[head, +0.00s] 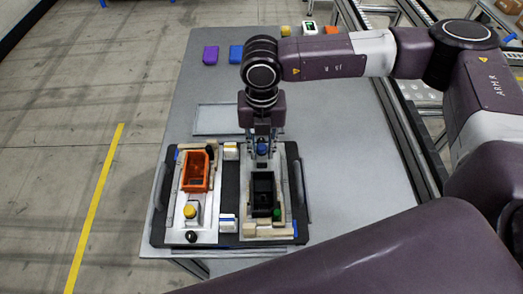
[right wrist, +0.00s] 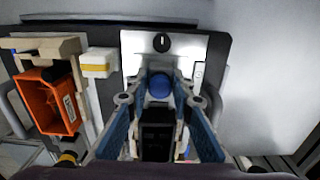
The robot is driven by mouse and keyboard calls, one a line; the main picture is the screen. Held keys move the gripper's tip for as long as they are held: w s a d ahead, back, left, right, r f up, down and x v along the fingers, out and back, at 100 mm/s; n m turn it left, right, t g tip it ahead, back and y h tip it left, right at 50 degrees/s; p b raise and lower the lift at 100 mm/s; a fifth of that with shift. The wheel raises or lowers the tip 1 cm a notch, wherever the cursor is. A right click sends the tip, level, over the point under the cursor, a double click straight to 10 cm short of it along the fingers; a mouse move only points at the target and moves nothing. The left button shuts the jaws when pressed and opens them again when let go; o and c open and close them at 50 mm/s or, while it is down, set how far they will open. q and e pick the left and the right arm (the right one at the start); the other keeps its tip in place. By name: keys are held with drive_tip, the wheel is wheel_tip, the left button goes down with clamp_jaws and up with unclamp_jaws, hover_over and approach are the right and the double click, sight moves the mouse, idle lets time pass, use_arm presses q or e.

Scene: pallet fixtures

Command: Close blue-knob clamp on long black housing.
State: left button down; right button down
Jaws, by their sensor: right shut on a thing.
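The long black housing (head: 263,187) lies in the right-hand fixture of the pallet. It also shows between my fingers in the right wrist view (right wrist: 157,132). The clamp's blue knob (right wrist: 159,86) is at the far end of that housing. My right gripper (head: 262,155) points down over that end. In the right wrist view its two blue fingers (right wrist: 160,88) are on either side of the blue knob and shut on it. The clamp's arm is mostly hidden by the fingers, so its angle is unclear. My left gripper is not in view.
An orange housing (head: 197,171) sits in the left fixture beside a yellow knob (head: 191,211). A green knob (head: 277,213) is at the black housing's near end. The dark pallet (head: 159,215) rests on a grey table (head: 345,165).

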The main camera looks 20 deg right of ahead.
sight(262, 160)
drive_tip(key=shift+s+a+f, duration=0.1)
drive_tip(key=shift+s, duration=0.35)
drive_tip(key=shift+s+a+b, duration=0.25)
drive_tip(key=shift+s+b, duration=0.25)
drive_tip(key=shift+s, duration=0.15)
drive_tip(key=c, duration=1.9)
unclamp_jaws()
drive_tip(key=shift+s, duration=0.1)
drive_tip(key=shift+o, duration=0.3)
drive_tip(key=shift+r+p, duration=1.7)
drive_tip(key=shift+r, duration=2.4)
